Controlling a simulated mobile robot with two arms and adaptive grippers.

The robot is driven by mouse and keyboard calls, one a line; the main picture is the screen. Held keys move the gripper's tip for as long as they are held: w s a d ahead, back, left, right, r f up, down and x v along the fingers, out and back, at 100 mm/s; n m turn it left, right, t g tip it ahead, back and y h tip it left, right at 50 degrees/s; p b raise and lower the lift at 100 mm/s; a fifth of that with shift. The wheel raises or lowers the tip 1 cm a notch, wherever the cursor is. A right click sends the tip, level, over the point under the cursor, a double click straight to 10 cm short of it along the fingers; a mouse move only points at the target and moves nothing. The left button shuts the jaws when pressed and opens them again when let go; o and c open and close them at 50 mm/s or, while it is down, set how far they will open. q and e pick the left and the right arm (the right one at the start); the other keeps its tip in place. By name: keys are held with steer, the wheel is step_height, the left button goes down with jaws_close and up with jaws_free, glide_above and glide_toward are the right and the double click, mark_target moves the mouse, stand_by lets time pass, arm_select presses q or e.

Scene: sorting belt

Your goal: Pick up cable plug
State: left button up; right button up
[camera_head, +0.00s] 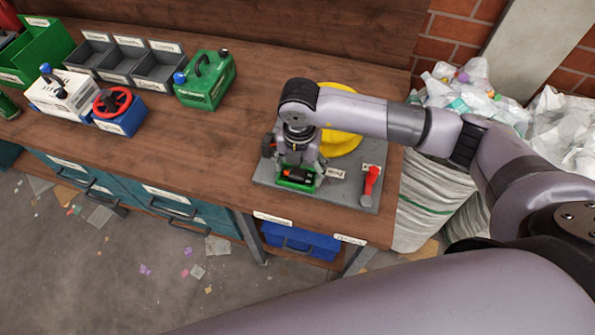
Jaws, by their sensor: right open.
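My right gripper (300,165) points down over a small green tray (297,187) on the grey plate at the right end of the bench. Its fingers are apart, one on each side of a small black piece with an orange-red part (299,175) in the tray. I cannot tell whether this piece is the cable plug, or whether the fingers touch it. A yellow round thing (343,142), perhaps a coiled cable, lies behind the gripper, partly hidden by my right arm. My left gripper is not in view.
The grey plate (345,197) also carries a red-handled lever (371,182). Left along the bench stand a green can (207,80), a blue box with a red wheel (120,112) and grey bins (125,60). White sacks (435,200) stand right. The bench middle is clear.

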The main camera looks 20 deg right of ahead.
mark_target(298, 175)
steer(key=shift+w+f, duration=0.1)
steer(key=shift+f, duration=1.3)
steer(key=shift+c, duration=0.3)
